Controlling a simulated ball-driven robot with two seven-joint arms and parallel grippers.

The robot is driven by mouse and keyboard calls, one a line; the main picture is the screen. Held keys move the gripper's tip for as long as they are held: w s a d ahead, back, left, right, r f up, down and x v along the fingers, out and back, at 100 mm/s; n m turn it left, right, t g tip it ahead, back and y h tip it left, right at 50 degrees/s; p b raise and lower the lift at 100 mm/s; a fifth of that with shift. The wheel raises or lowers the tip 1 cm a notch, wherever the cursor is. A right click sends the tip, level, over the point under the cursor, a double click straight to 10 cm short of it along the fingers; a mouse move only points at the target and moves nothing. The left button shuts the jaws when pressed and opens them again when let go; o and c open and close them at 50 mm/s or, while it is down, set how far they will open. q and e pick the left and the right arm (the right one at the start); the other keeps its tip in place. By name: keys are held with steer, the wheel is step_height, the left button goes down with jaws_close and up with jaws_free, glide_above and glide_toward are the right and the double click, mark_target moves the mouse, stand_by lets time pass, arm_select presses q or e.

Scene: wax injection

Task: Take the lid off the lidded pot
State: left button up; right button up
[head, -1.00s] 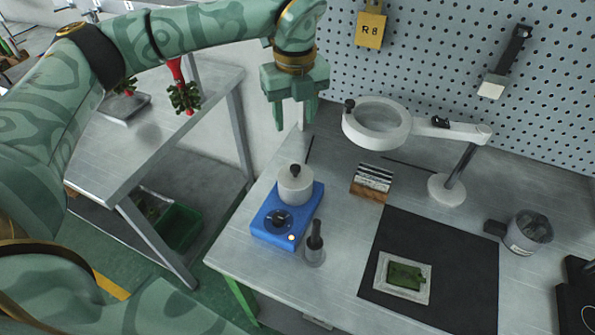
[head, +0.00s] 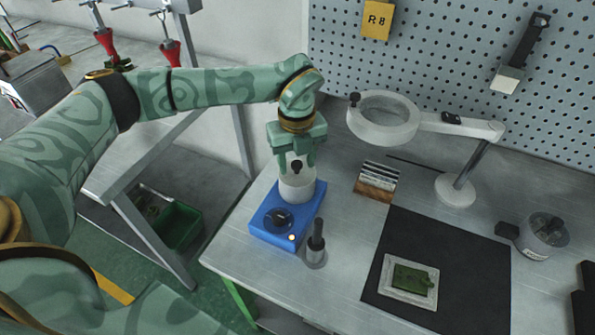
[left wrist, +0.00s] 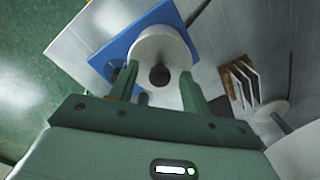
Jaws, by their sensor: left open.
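The lidded pot (head: 297,188) is a pale grey cylinder standing on a blue heater box (head: 270,228). Its lid has a dark knob (head: 296,165). My left gripper (head: 296,162) is open above the pot, pointing down, with its fingers on either side of the knob. In the left wrist view the pot (left wrist: 160,45) lies just past the open fingers, and the knob (left wrist: 159,75) shows between them. I cannot tell whether a finger touches the knob. My right gripper is not in view.
A small dark-handled tool (head: 316,245) stands right of the heater box. A ring magnifier lamp (head: 384,118) and a card rack (head: 377,182) are behind to the right. A black mat (head: 450,262) bears a green mould piece (head: 412,280).

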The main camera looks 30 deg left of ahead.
arm_select(q)
steer(key=shift+r, duration=0.1)
jaws_close()
steer(key=shift+r, duration=0.15)
